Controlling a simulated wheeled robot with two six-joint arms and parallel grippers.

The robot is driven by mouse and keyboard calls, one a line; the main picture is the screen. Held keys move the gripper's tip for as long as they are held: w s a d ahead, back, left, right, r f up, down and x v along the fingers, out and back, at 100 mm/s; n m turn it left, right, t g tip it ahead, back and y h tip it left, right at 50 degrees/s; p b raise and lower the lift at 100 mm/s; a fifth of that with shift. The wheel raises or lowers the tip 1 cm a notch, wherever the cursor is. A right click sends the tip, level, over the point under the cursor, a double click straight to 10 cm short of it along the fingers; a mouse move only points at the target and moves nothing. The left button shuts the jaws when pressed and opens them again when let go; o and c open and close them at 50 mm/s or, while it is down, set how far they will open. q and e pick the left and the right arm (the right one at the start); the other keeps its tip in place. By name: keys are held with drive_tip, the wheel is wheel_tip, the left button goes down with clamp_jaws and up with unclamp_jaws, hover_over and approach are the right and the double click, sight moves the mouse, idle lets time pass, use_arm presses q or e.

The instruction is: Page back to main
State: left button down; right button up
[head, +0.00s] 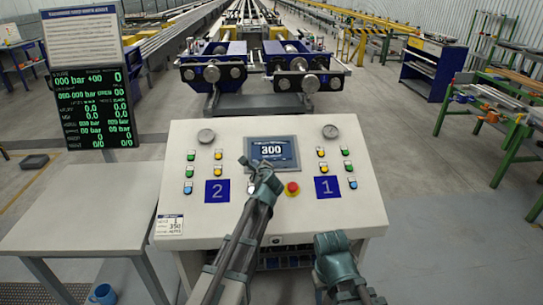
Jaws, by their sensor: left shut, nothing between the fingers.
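The control console (175,150) stands in front of me, with a small dark touchscreen (280,148) in its upper middle. The screen shows a large "300" and smaller text too small to read. My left gripper (249,164) is shut and empty, its tip at the screen's lower left corner. I cannot tell whether it touches. It hides part of the screen's lower left edge. My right gripper (332,241) is low at the console's front edge, away from the screen; its jaw state is not clear.
A red emergency button (292,188) sits just below the screen. A grey table (75,210) is at left, under a black display board (95,108). Machine carriages (212,72) stand behind.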

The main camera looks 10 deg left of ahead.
use_arm(q)
drive_tip(key=shift+w+f+b, duration=0.2)
drive_tip(key=shift+f+b, duration=0.2)
drive_tip(key=shift+f, duration=0.05)
idle(0.7)
drive_tip(key=shift+s+r, duration=0.1)
drive_tip(key=shift+r, duration=0.1)
drive_tip(key=shift+s+d+r+p, duration=0.1)
drive_tip(key=shift+s+r+p, duration=0.2)
drive_tip(key=shift+r+p, duration=0.5)
drive_tip(key=shift+f, duration=0.1)
drive_tip(key=r+p, duration=0.1)
drive_tip(key=p, duration=0.1)
drive_tip(key=s+r+p, duration=0.1)
drive_tip(key=r, duration=0.1)
drive_tip(key=s+r+p, duration=0.1)
drive_tip(key=r+p, duration=0.1)
drive_tip(key=shift+s+d+r+p, duration=0.2)
drive_tip(key=shift+d+p, duration=0.1)
drive_tip(key=shift+d, duration=0.05)
drive_tip(key=shift+r, duration=0.1)
idle(2.4)
